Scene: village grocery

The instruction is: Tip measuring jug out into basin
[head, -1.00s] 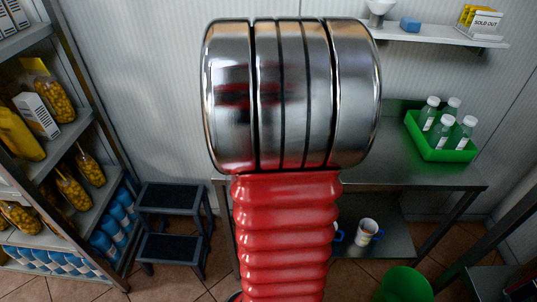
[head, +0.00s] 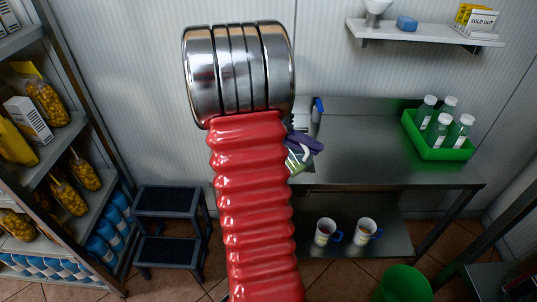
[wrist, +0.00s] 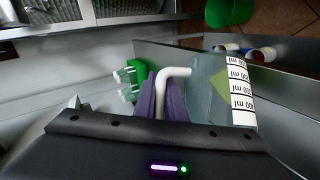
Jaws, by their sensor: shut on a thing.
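The measuring jug (wrist: 206,82) is see-through, with a white strip of ml marks and a white handle (wrist: 172,74). My gripper (wrist: 162,102) has purple fingers shut on this handle in the wrist view. A yellow-green patch shows through the jug's wall; I cannot tell whether it is contents. In the head view, the purple gripper (head: 305,142) and part of the jug (head: 297,161) show just right of my red arm, which hides the rest. The jug's exact tilt is unclear. I cannot pick out a basin for certain; my arm covers part of the counter.
A steel counter (head: 360,150) has free room in its middle. A green tray (head: 437,152) with several bottles stands at its right. A green bucket (head: 405,286) and step stool (head: 168,203) stand on the floor.

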